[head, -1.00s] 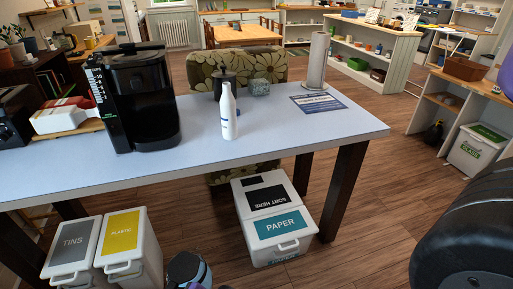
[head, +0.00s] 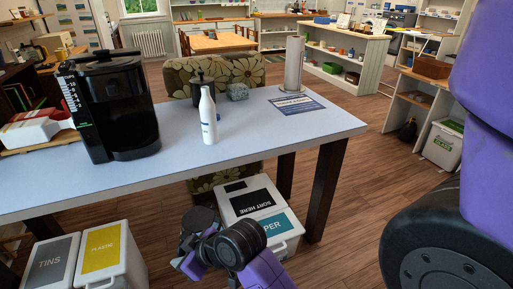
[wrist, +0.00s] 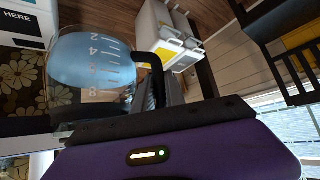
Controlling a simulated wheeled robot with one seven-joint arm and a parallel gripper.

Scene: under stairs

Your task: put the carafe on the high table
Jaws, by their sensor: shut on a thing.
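The carafe (wrist: 92,60) fills the upper left of the wrist view: bluish see-through glass with printed numbers and a black handle. My gripper (wrist: 165,92) is shut on that handle. In the head view my gripper (head: 190,246) is low in front of the table, beside the paper bin; the carafe there is mostly hidden, with only a dark rounded part showing. The high table (head: 255,145) has a pale blue-grey top and dark legs. The gripper and carafe appear below its front edge, apart from it.
The front middle of the top is clear. Lidded bins (head: 107,255) stand below.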

